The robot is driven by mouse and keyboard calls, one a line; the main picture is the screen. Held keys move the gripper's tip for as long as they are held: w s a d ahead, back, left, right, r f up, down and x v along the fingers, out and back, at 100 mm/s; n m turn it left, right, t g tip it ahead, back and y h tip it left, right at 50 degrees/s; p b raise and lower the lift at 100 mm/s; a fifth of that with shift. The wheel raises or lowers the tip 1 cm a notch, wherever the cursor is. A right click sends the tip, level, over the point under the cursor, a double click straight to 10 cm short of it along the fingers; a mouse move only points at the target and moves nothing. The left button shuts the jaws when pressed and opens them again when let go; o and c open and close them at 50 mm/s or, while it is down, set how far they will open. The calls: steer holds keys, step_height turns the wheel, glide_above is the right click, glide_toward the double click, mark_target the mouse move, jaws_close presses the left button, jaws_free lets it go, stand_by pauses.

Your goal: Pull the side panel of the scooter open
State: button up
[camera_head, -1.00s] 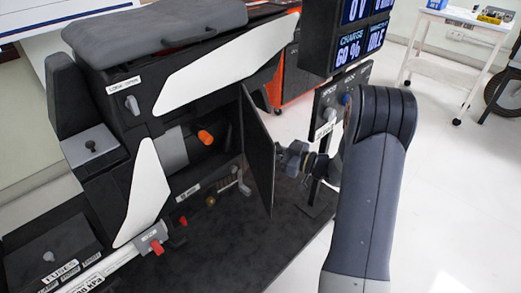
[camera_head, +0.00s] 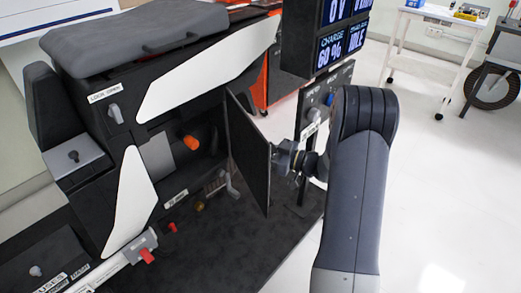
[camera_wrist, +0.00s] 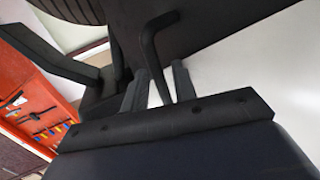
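The scooter's side panel (camera_head: 249,155) is a flat dark plate, standing ajar and swung out to the right of the scooter body (camera_head: 105,140). The opening behind it shows an orange-tipped part (camera_head: 190,143) and a grey block (camera_head: 157,158). My gripper (camera_head: 287,160) is at the panel's outer face, on its right side. In the wrist view, the two fingers of my gripper (camera_wrist: 160,85) stand apart around the bent dark handle (camera_wrist: 152,45). Light gaps show beside the bar between the fingers. The fingers' contact with the handle is hard to make out in the head view.
A display post (camera_head: 325,45) and a switch panel (camera_head: 322,100) stand close behind my gripper. A white cart (camera_head: 425,20) is at the back right. Dark matting (camera_head: 235,245) lies below the panel, and pale floor is clear to the right.

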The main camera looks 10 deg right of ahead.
steer(key=p+v, duration=0.2)
steer(key=v, duration=0.8)
steer(key=shift+s+d, duration=0.3)
steer(key=shift+c, duration=0.4)
